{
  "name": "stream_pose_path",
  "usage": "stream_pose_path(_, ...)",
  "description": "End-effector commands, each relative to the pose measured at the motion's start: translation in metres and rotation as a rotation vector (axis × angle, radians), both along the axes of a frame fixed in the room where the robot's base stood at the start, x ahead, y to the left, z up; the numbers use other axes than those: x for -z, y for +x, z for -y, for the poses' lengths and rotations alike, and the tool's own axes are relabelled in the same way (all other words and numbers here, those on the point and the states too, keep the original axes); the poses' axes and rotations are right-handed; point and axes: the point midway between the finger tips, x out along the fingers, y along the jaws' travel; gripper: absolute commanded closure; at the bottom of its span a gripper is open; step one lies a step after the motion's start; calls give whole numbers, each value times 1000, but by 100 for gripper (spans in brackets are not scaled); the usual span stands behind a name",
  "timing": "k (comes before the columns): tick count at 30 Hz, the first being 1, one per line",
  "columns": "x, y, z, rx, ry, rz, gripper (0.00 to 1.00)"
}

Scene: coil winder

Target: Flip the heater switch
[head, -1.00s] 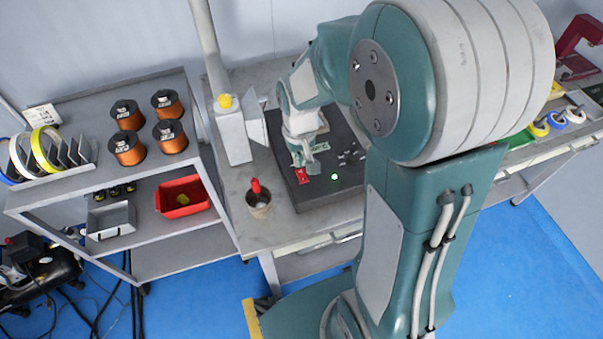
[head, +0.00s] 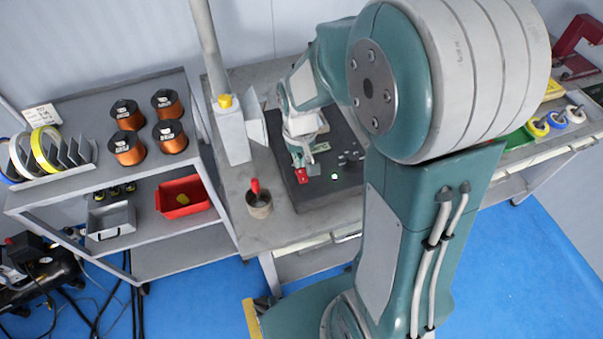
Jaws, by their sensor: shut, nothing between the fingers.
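A dark flat panel (head: 318,190) lies on the grey bench, with a small red part (head: 301,175) near its left side, which may be the heater switch. A small green light (head: 335,176) glows to the right of it. My gripper (head: 299,163) is shut and empty, pointing down just above the red part. I cannot tell whether it touches the red part. My arm hides the right part of the panel, and the switch's position is too small to read.
A cup (head: 259,204) with a red-handled tool stands left of the panel. A shelf (head: 85,175) at left holds copper spools (head: 126,148) and a red bin (head: 181,197). Tape rolls (head: 556,120) lie at right.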

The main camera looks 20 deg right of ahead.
Motion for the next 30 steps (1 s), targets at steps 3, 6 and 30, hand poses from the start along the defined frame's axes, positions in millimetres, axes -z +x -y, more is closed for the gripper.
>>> stream_pose_path(3,0,0,0,0,0,0,100)
stream_pose_path(6,0,0,0,0,0,0,100)
stream_pose_path(30,8,0,0,0,0,0,100)
